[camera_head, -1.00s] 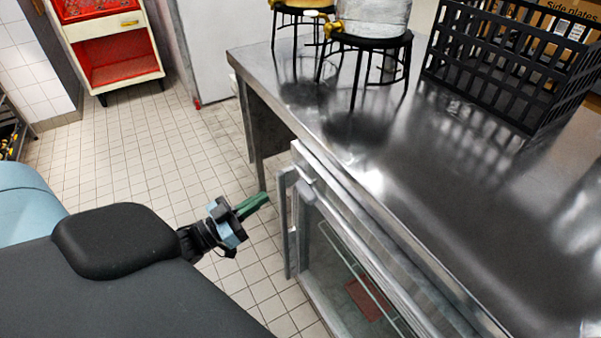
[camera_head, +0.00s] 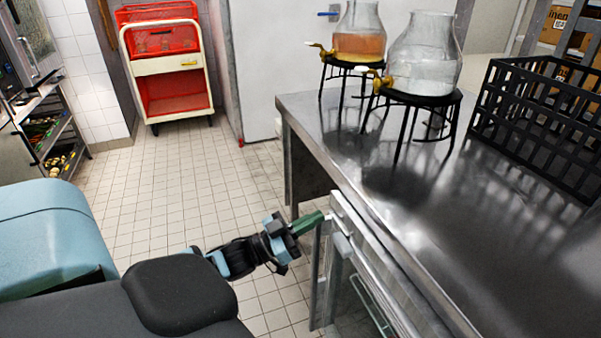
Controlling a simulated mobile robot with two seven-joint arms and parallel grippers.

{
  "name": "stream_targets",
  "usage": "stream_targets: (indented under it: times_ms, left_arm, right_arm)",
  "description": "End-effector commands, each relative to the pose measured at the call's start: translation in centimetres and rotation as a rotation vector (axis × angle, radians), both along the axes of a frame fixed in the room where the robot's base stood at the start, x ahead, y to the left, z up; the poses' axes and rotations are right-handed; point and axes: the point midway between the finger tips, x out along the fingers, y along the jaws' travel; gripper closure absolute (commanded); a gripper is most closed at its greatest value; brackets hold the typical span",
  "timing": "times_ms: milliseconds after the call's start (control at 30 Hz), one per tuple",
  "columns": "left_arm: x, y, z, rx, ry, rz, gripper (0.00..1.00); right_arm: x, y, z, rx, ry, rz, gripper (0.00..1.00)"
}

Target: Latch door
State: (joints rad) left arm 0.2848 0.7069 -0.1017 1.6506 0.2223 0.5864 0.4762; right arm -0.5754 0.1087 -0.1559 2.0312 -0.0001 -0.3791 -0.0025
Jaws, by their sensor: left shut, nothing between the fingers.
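The door (camera_head: 348,292) is a glass-fronted door with a pale metal frame and an upright bar handle (camera_head: 320,275), on the front of the steel counter at lower right. A narrow gap shows along its top edge; I cannot tell whether it is fully closed. My left gripper (camera_head: 312,221) has green fingers that are shut and empty. Its tips are at the top of the handle, by the door's upper corner; I cannot tell whether they touch. The lower part of the door is cut off by the frame. My right gripper is not in view.
The steel counter (camera_head: 420,215) carries two glass dispensers (camera_head: 425,60) (camera_head: 358,40) on black stands and a black crate (camera_head: 540,120). A cream and red cart (camera_head: 165,65) stands at the back left. The tiled floor (camera_head: 180,180) between is clear.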

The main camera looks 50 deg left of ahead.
Motion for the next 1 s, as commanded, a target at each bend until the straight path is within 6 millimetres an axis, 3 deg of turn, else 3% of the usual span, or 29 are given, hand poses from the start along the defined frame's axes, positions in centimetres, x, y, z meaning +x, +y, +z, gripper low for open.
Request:
stream_targets:
  times_ms: [300, 400, 600, 1000]
  left_arm:
    - [4.8, -2.0, 2.1, -0.001, -0.004, 0.0, 1.0]
    - [4.5, -1.8, -0.3, 0.0, 0.004, 0.002, 1.0]
    - [4.5, -1.8, -2.0, -0.001, 0.002, 0.002, 1.0]
    - [4.5, -1.8, -2.3, 0.0, 0.0, 0.0, 1.0]
  right_arm:
    - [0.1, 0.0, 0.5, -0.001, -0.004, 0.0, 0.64]
    - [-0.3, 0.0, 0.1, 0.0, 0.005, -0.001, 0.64]
    - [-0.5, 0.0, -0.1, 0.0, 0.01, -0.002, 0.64]
    - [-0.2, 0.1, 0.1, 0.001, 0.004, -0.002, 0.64]
